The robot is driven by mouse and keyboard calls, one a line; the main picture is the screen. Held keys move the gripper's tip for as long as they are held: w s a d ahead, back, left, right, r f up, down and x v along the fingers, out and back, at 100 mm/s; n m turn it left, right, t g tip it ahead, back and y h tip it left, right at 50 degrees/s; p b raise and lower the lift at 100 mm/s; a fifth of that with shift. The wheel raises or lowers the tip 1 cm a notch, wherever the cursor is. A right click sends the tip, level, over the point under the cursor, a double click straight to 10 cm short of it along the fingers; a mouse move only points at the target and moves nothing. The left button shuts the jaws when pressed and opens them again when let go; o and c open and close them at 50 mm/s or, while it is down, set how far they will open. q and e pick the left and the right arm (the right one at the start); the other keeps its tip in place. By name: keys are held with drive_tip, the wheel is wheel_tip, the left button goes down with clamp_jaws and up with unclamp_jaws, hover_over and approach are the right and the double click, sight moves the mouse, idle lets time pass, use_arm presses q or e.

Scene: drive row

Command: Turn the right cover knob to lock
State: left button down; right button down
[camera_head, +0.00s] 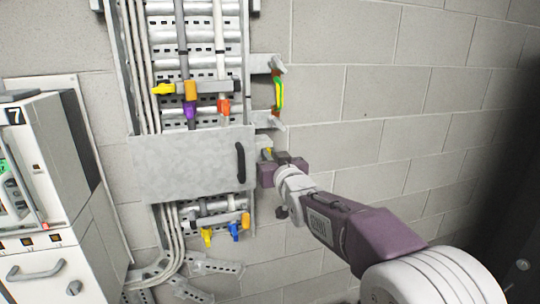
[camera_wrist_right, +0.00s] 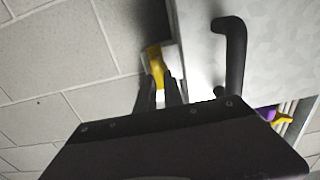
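The grey metal cover (camera_head: 185,165) spans the middle of the cable tray on the wall, with a black handle (camera_head: 240,162) near its right edge. The handle also shows in the right wrist view (camera_wrist_right: 234,55). The right cover knob (camera_wrist_right: 155,56) is yellow and sits beside the cover's right edge. In the head view only a small yellow bit of it (camera_head: 268,151) shows past my gripper. My right gripper (camera_head: 267,160) is at the knob. In the wrist view its two dark fingers (camera_wrist_right: 159,88) lie close on both sides of the yellow knob, shut on it. My left gripper is not in view.
A bracket with a red, yellow and green part (camera_head: 278,90) sticks out above my right gripper. Cables with coloured connectors run above and below the cover. A white cabinet (camera_head: 45,200) stands at the left. The block wall (camera_head: 410,110) at the right is bare.

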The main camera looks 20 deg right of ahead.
drive_tip(key=shift+d+f+m+b, duration=0.2)
drive_tip(key=shift+m+b, duration=0.1)
drive_tip(key=shift+m, duration=2.65)
drive_tip(key=shift+d+f+m+b, duration=0.15)
drive_tip(key=shift+d+m+b, duration=0.1)
drive_tip(key=shift+m, duration=2.75)
drive_tip(key=shift+d+f+m+b, duration=0.2)
drive_tip(key=shift+m+b, duration=0.1)
drive_tip(key=shift+m, duration=2.65)
drive_tip(key=c, duration=1.5)
unclamp_jaws()
drive_tip(key=shift+o, duration=0.2)
drive_tip(key=shift+f, duration=0.1)
